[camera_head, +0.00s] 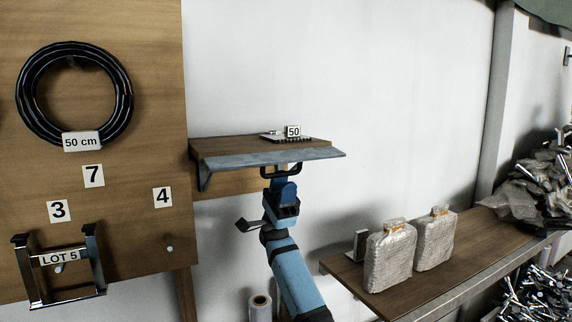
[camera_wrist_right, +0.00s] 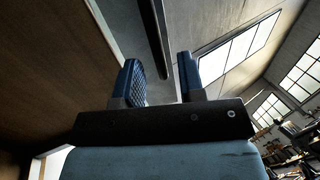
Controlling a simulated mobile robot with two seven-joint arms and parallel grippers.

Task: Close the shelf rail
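The shelf rail (camera_head: 270,157) is a long grey metal strip along the front edge of a wooden wall shelf (camera_head: 230,149). It leans outward and down from the edge, with a dark handle (camera_head: 282,171) under its middle. My right gripper (camera_head: 284,183) is just below the handle, pointing up. In the right wrist view its two blue fingers (camera_wrist_right: 161,77) stand apart. A dark bar (camera_wrist_right: 157,40), likely the handle, reaches down to between them, with gaps on both sides. Contact cannot be told. My left gripper is not in view.
A card marked 50 (camera_head: 293,131) and small metal parts lie on the shelf. A wooden board with a black hose coil (camera_head: 122,92) is at left. Two wrapped bundles (camera_head: 390,256) stand on a lower bench (camera_head: 350,277) at right. The wall above the shelf is clear.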

